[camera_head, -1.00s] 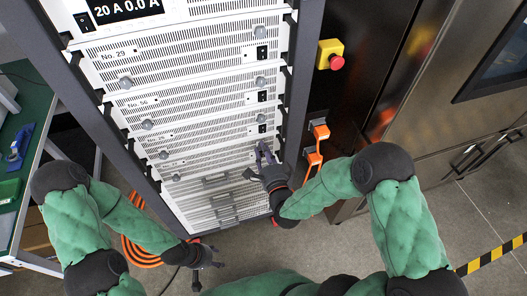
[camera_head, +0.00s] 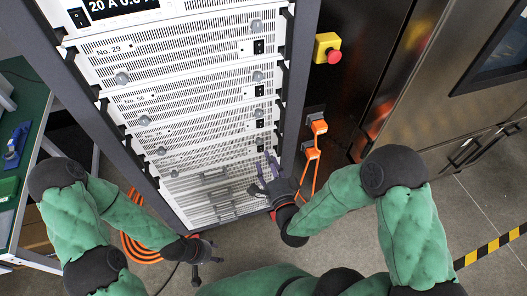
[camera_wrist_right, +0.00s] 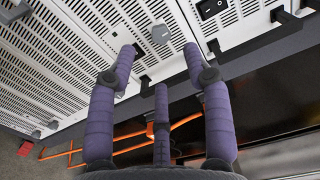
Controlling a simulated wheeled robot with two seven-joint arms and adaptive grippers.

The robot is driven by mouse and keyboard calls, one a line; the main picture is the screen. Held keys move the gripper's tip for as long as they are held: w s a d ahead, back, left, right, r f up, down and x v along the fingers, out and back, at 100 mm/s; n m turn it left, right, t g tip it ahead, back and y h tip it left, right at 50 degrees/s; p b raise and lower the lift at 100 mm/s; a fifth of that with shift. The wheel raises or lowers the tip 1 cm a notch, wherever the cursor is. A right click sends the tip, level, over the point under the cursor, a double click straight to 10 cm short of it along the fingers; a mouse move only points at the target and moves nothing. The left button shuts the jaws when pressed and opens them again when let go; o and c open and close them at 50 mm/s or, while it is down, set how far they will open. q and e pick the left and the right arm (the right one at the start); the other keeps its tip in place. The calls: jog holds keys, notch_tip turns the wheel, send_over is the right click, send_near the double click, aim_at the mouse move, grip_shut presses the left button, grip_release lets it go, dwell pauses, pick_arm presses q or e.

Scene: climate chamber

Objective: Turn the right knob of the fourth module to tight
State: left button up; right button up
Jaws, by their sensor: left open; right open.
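The rack modules (camera_head: 200,97) form a white slotted front with grey round knobs at left and right. The fourth module (camera_head: 215,160) is low on the rack; its printed number is too small to read. Its right knob (camera_head: 260,141) shows just above my right gripper (camera_head: 266,172), which is open and empty in front of the panel. In the right wrist view a grey knob (camera_wrist_right: 159,34) lies beyond and between the spread purple fingers of my right gripper (camera_wrist_right: 158,52), apart from them. My left gripper (camera_head: 207,262) is open and empty, low left of the rack's foot.
Dark handles line the rack's right edge. An orange cable and connectors (camera_head: 319,127) hang close to my right wrist. A yellow box with a red button (camera_head: 328,50) is on the dark cabinet. A green-topped table (camera_head: 22,110) stands left.

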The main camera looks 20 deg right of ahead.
jog(key=s, duration=0.5)
jog(key=shift+d, duration=0.1)
dwell(0.4)
notch_tip(320, 180, down, 11)
jog(key=a+n+g+y+p, duration=0.2)
jog(key=n+g+p, duration=0.2)
jog(key=n+g, duration=0.45)
jog(key=s+a+f+n+g+y+p, duration=0.1)
jog(key=s+a+f+n+g+p, duration=0.1)
jog(key=s+f+n+g, duration=0.5)
jog(key=s+a+f+g, duration=0.1)
jog(key=s+f+g, duration=0.1)
jog(key=s, duration=0.1)
jog(key=shift+s+a+p, duration=0.2)
jog(key=shift+p, duration=0.2)
dwell(0.9)
